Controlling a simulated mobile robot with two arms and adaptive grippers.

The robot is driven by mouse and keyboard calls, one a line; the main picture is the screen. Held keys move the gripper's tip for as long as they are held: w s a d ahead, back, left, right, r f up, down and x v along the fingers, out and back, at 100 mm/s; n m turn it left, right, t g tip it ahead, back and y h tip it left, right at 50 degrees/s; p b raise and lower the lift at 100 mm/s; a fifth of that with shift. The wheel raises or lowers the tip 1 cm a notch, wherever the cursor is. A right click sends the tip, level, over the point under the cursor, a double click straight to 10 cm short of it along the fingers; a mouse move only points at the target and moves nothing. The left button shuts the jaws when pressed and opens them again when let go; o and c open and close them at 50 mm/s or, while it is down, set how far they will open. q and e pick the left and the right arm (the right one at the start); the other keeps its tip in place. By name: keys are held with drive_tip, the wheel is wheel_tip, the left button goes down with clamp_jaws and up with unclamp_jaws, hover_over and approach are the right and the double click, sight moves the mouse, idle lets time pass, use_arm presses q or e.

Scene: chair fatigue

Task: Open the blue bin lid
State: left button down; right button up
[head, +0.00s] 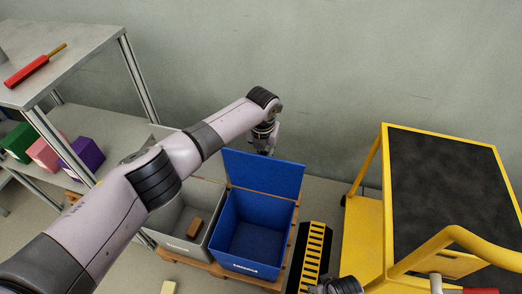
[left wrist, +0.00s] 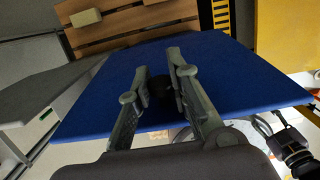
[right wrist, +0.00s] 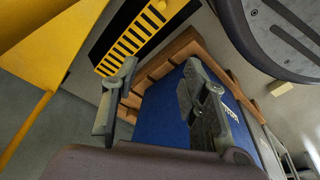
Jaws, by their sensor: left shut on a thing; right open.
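The blue bin (head: 250,225) stands on a wooden pallet with its interior in view and empty. Its blue lid (head: 264,175) stands raised, near upright, at the back edge. My left gripper (head: 266,150) is at the lid's top edge, partly hidden behind it. In the left wrist view the fingers (left wrist: 158,68) lie over the blue lid (left wrist: 230,75), closed around a dark knob (left wrist: 160,88). My right gripper (head: 338,286) is at the bottom of the head view. In the right wrist view its fingers (right wrist: 160,72) are open, with the blue bin (right wrist: 160,112) beyond them.
A grey bin (head: 180,243) holding a brown block (head: 195,228) stands left of the blue bin. A metal shelf (head: 85,50) is at the left. The wall is close behind.

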use_arm(q)
drive_tip(key=shift+w+d+f, duration=0.1)
drive_tip(key=shift+w+d, duration=0.05)
drive_tip(key=shift+d, duration=0.05)
idle(0.3)
drive_tip(key=c, duration=1.8)
unclamp_jaws()
drive_tip(key=o, duration=0.4)
drive_tip(key=shift+c, duration=0.2)
wheel_tip(320, 180, up, 12)
drive_tip(key=s, duration=0.1)
drive_tip(key=shift+a, duration=0.3)
drive_tip(key=shift+s, duration=0.1)
